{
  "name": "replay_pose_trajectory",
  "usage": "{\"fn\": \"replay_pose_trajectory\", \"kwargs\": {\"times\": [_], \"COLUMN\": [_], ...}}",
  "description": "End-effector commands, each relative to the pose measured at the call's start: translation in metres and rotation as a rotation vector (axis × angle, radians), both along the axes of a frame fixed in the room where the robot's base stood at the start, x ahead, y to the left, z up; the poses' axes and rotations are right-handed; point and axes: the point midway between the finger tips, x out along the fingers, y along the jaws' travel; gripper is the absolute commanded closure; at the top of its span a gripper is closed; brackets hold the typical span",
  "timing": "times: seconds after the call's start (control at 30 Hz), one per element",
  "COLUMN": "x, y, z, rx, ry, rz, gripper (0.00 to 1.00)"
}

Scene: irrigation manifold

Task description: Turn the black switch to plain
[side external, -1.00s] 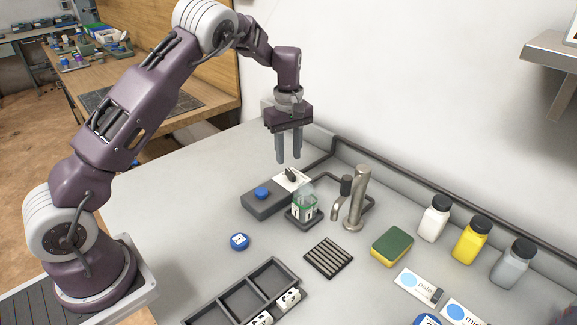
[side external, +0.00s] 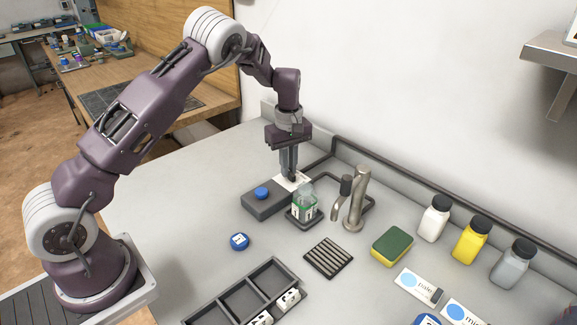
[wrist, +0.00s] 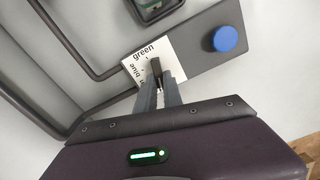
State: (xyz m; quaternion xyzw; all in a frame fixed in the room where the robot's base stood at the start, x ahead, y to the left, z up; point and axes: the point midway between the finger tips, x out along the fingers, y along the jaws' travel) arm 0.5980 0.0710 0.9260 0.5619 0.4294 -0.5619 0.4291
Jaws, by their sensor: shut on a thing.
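The black switch (wrist: 155,66) stands on a white label plate (wrist: 139,75) at one end of a grey box. The label reads "green" and "blue" in the wrist view, with a further word partly hidden by my gripper. My gripper (wrist: 158,82) points down at the switch, its fingers closed on it. In the side view my gripper (side external: 289,177) is at the white plate and mostly hides the switch. Which word the switch points to cannot be told for sure.
The grey box (side external: 264,204) bears a blue button (side external: 262,193). A glass jar (side external: 304,203) with green stands beside it, close to my gripper. A metal tap (side external: 356,199) and dark pipes lie to the right. A blue-topped disc (side external: 239,241) and a divided tray (side external: 222,304) are nearer.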

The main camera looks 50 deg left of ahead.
Motion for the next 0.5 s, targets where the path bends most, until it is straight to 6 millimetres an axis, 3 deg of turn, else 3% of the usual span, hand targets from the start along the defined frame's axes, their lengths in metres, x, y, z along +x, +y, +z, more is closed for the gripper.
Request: {"fn": "replay_pose_trajectory", "kwargs": {"times": [0.27,0.5], "x": [0.0013,0.0033], "y": [-0.0001,-0.0011], "z": [0.0007,0.0010], "rx": [-0.001,-0.002], "ry": [-0.001,-0.002], "rz": [-0.096,-0.291], "gripper": [1.00,1.00]}}
